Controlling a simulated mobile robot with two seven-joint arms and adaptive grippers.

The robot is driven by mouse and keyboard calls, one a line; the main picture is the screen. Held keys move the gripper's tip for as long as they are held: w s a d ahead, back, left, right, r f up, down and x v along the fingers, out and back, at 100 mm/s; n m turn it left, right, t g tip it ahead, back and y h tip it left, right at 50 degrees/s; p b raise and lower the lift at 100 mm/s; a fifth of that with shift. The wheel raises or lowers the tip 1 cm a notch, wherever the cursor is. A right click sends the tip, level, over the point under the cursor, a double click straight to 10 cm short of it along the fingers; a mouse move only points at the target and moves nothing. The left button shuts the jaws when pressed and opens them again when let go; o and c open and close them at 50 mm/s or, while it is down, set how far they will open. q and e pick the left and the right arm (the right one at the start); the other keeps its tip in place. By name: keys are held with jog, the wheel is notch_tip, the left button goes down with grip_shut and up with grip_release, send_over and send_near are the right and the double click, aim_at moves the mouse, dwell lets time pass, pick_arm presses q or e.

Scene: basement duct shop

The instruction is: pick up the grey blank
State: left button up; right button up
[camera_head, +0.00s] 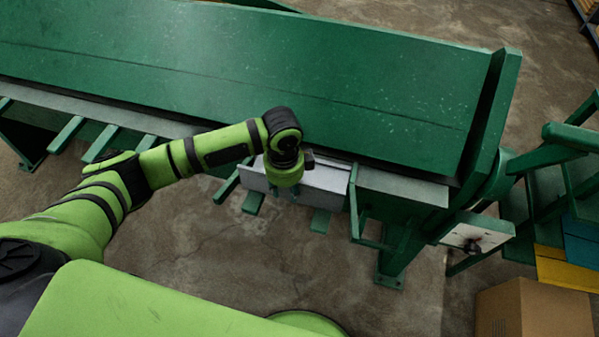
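The grey blank (326,182) looks like a pale grey flat sheet at the front edge of the green machine, near the middle of the view. My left arm reaches in from the left, and its wrist hangs over the blank, covering part of it. The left gripper (284,194) points down at the blank and is mostly hidden under the wrist. Only small bits of its fingers show, so I cannot tell whether it touches or grips the sheet. My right gripper is not in view.
The large green machine (240,65) spans the back, with green support arms (100,143) sticking out in front. A control panel (476,236) stands at its right end. A cardboard box (535,310) and yellow and blue items sit at the lower right. Concrete floor is open in front.

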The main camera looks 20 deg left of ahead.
pick_arm(q)
grip_shut()
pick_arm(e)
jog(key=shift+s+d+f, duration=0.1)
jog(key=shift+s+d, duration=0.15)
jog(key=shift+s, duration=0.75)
pick_arm(q)
jog(key=shift+r, duration=0.1)
